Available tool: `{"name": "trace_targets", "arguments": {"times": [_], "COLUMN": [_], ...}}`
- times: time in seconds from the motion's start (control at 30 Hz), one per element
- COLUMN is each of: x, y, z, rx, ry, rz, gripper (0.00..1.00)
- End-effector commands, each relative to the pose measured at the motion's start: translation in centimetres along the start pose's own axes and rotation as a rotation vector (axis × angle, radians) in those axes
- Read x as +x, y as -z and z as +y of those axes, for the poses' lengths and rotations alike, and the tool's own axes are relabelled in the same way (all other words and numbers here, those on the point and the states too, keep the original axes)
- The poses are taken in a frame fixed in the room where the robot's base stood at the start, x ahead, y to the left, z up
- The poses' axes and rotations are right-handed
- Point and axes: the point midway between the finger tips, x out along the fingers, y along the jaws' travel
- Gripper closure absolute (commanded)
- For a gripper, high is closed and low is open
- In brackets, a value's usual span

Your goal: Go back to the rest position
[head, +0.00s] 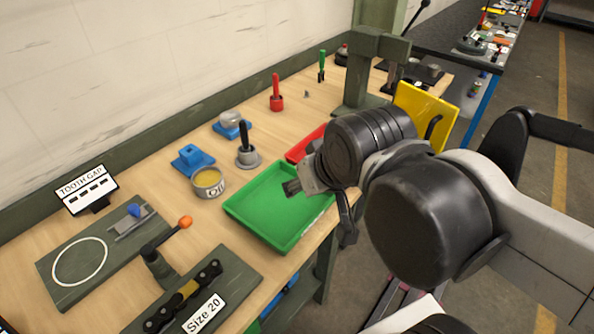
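My gripper (318,192) is at the end of my arm, at the right edge of the green tray (262,240). One finger reaches over the tray and another hangs lower, beyond the bench's front edge. The fingers look spread apart and I see nothing between them. Part of the gripper is hidden behind my dark wrist joint.
The wooden bench holds an oil tin (208,183), blue blocks (193,160), a red tray (304,146), a yellow panel (424,112) and a green press frame (372,70). A Size 20 fixture (196,300) and a TOOTH GAP sign (86,189) stand left.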

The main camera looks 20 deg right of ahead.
Motion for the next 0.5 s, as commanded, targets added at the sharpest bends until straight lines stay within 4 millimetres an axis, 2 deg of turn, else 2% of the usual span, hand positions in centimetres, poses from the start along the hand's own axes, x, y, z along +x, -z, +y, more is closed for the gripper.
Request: {"name": "trace_targets", "arguments": {"times": [0.33,0.5], "x": [0.2,1.7], "y": [-0.1,-1.2], "z": [0.0,0.0], "rx": [-0.001,-0.001], "ry": [0.000,0.000], "rz": [0.001,0.001], "gripper": [0.59,0.59]}}
